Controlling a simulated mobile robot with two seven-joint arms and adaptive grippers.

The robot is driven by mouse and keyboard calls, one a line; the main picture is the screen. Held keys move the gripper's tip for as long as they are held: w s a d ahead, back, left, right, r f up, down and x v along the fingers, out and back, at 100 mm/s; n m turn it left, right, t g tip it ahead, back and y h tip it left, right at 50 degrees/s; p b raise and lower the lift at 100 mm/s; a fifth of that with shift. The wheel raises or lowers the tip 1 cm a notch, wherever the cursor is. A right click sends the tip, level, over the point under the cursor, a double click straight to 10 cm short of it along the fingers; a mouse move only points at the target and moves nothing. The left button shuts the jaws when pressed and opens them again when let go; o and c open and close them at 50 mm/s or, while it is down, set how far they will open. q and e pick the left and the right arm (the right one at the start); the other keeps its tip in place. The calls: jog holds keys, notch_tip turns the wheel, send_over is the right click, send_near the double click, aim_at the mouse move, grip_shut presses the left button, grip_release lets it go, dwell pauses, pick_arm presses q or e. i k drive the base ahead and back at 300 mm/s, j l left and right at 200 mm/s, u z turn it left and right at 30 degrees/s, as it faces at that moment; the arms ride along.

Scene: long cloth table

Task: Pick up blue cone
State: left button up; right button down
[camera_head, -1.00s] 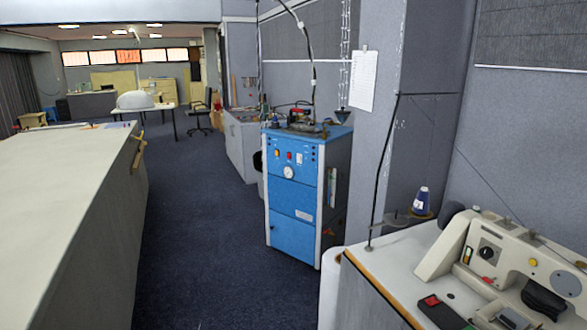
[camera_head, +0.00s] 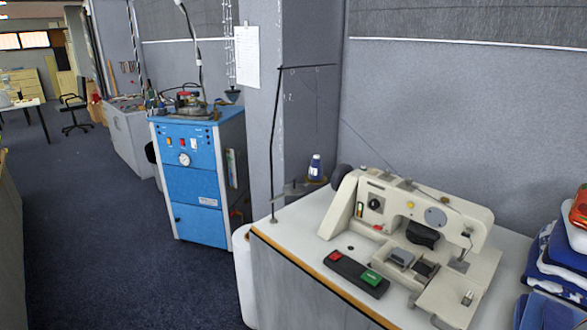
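A small blue cone (camera_head: 315,168) with a white label stands upright on a stand at the back left of the white sewing-machine table (camera_head: 300,222). It is near the wall, just left of the sewing machine. Neither of my grippers shows in the head view.
A beige sewing machine (camera_head: 405,215) fills much of the tabletop, with a red-and-green switch box (camera_head: 356,273) in front. A thin dark thread stand (camera_head: 273,150) rises beside the cone. A blue boiler cabinet (camera_head: 195,175) stands left. Folded blue cloth (camera_head: 558,262) is at right. Dark carpet (camera_head: 80,240) is open at left.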

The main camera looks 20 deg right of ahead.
aim_at(316, 171)
jog(key=z, duration=0.95)
jog(key=i+j+z, duration=0.1)
jog(key=z, duration=0.25)
jog(key=i+j+z, duration=0.1)
jog(key=j+z, duration=0.85)
jog(key=j, duration=0.15)
jog(key=i+j+z, duration=0.1)
jog(key=j+z, duration=0.15)
jog(key=j, duration=0.2)
jog(key=j+z, duration=0.15)
jog(key=j, duration=0.35)
jog(key=k+j+z, duration=0.1)
jog(key=j, duration=0.9)
jog(key=k+j, duration=0.15)
jog(key=j, duration=0.95)
